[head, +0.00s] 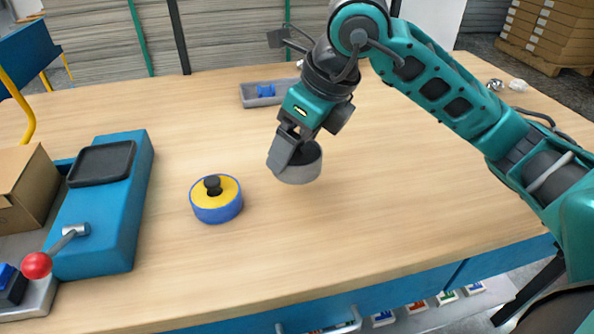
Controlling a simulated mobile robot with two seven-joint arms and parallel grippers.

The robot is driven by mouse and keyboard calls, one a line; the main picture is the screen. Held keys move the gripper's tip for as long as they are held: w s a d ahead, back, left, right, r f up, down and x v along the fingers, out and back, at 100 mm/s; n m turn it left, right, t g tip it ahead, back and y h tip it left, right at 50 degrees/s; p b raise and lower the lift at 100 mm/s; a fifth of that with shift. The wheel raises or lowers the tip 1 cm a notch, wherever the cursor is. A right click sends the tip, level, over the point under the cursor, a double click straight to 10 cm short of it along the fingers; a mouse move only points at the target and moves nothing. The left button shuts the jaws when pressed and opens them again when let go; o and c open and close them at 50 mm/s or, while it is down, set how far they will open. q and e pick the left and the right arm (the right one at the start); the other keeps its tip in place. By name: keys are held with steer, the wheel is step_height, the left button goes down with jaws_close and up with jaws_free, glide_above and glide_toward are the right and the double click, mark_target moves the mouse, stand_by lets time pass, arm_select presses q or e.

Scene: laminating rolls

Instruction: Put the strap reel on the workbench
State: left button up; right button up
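A dark grey ring-shaped roll (300,172), which may be the strap reel, is at the middle of the workbench (400,200). My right gripper (296,155) is at this roll, with one finger overlapping its left side. The other fingertip is hidden, so I cannot tell whether the gripper is shut on the roll. I cannot tell whether the roll touches the bench top or is just above it. A blue and yellow reel (228,191) with a black knob at its centre lies flat on the bench to the left. My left gripper is not in view.
A blue machine (118,215) with a red-knobbed lever (38,264) and a cardboard box (26,188) occupy the left side. A grey tray (253,98) with a blue item is at the back. The bench front and right middle are clear.

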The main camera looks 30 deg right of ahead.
mark_target(297, 166)
step_height(297, 166, down, 5)
steer(key=shift+b, duration=0.65)
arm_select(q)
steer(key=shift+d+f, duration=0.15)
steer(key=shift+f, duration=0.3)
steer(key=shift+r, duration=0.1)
arm_select(e)
steer(key=o, duration=0.7)
steer(key=shift+f, duration=0.15)
steer(key=o, duration=0.3)
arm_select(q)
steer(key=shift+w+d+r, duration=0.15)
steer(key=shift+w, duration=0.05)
